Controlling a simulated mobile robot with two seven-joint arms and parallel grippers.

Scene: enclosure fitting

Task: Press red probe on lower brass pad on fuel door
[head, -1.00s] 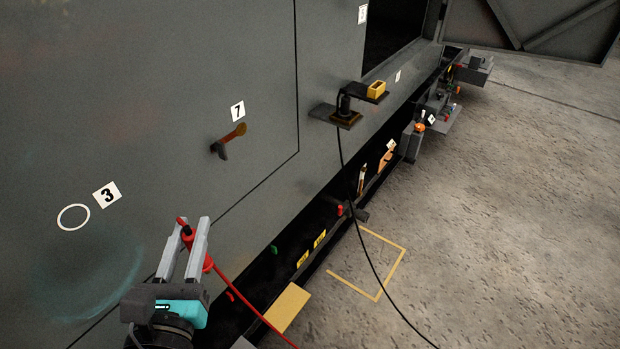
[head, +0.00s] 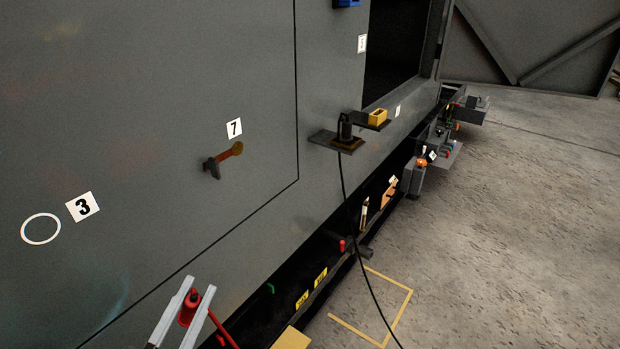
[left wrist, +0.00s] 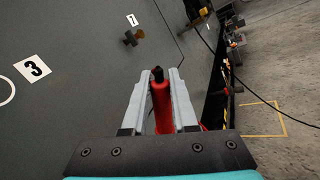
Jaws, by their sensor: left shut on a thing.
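My left gripper (head: 203,290) is at the lower left of the head view, in front of the grey panel. It is shut on the red probe (head: 188,308), which has a red cable. In the left wrist view the probe (left wrist: 161,103) stands between the two pale fingers, its dark tip pointing away from me. The tip looks clear of any surface. No brass pad can be made out for sure on the grey fuel door (head: 215,90). My right gripper is not in view.
An orange-brown handle (head: 226,158) sticks out near label 7. A white ring (head: 41,229) is beside label 3 (head: 82,207). A small shelf (head: 337,140) with a black cable juts out at centre. Concrete floor (head: 510,230) is open at right.

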